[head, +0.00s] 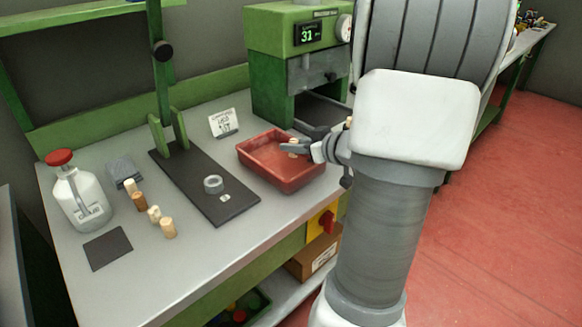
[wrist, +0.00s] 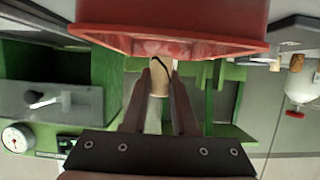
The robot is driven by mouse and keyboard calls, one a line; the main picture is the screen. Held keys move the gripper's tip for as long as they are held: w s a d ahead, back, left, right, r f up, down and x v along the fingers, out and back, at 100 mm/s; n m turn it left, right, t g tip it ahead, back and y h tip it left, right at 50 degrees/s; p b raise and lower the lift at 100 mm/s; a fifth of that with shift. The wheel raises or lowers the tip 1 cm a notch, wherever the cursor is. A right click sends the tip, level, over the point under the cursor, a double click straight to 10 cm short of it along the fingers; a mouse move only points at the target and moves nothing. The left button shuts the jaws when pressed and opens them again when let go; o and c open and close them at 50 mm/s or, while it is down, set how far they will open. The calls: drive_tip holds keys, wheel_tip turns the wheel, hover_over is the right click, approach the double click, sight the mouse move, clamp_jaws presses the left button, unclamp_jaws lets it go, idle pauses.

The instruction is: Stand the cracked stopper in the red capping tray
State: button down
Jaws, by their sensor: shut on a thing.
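My gripper (head: 296,147) is over the tray's back right part. In the wrist view my gripper (wrist: 161,84) is shut on a pale cork stopper (wrist: 158,88), which has a dark curved crack line. The stopper shows as a small tan piece at the fingertips in the head view (head: 292,143). I cannot tell whether it touches the tray. My arm hides the area right of the tray.
Several other cork stoppers (head: 168,228) stand at the left, near a red-capped bottle (head: 80,200) and a dark mat (head: 108,248). A green stand with a dark base (head: 205,190) and grey ring (head: 213,184) is left of the tray. A green machine (head: 290,70) is behind.

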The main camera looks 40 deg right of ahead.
sight(292, 156)
drive_tip(key=shift+w+a+f, duration=0.2)
drive_tip(key=shift+f, duration=0.25)
drive_tip(key=shift+f+b, duration=1.2)
drive_tip(key=shift+f, duration=0.5)
drive_tip(key=shift+f, duration=0.1)
drive_tip(key=shift+f, duration=0.15)
drive_tip(key=c, duration=0.7)
unclamp_jaws()
drive_tip(key=shift+r, duration=0.35)
drive_tip(key=p+v, duration=0.4)
drive_tip(key=v, duration=0.8)
drive_tip(key=shift+f, duration=0.15)
